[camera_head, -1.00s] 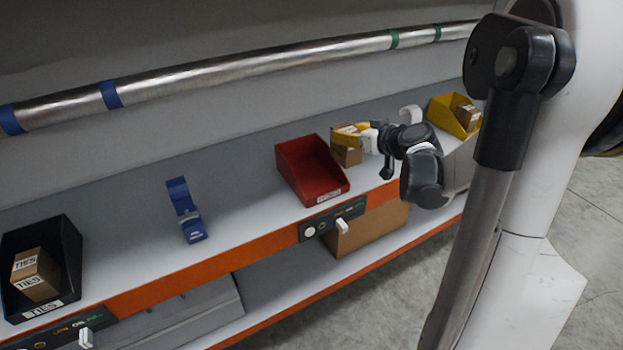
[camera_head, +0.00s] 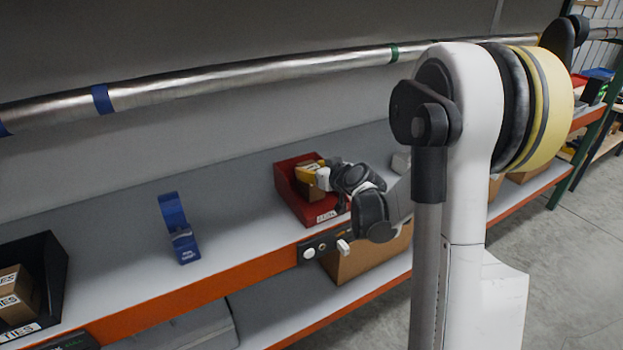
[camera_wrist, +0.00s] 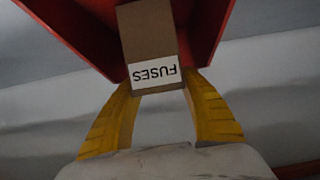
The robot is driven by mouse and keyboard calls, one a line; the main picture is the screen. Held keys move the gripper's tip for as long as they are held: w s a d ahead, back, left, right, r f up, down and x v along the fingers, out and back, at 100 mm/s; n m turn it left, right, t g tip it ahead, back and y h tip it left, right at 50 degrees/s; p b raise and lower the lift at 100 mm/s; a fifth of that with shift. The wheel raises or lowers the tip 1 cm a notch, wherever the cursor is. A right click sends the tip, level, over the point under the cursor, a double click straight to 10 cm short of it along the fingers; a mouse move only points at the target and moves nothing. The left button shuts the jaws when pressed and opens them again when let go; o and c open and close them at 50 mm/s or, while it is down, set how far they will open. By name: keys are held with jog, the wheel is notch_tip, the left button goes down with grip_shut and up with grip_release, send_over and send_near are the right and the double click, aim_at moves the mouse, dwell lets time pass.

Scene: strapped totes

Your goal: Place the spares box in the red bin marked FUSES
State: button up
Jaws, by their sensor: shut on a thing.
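The red bin (camera_head: 285,196) stands on the white shelf, with a white label (camera_head: 327,216) on its front that is too small to read surely. My gripper (camera_head: 313,172) has its yellow fingers shut on a brown cardboard box (camera_head: 309,188) at the bin's open top. In the wrist view, the two fingers (camera_wrist: 160,85) hold the box (camera_wrist: 148,40), whose white label reads FUSES upside down. The red bin (camera_wrist: 205,30) surrounds the far part of the box there. I cannot tell whether the box touches the bin floor.
A black bin (camera_head: 48,268) marked TIES holds brown boxes at far left. A metal pipe (camera_head: 240,75) runs above the shelf. A cardboard box (camera_head: 360,262) sits on the lower shelf. Open shelf lies left of the red bin.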

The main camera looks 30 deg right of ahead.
jog(key=shift+f, duration=0.75)
jog(key=shift+f, duration=0.15)
jog(key=o, duration=1.3)
jog(key=shift+c, duration=0.2)
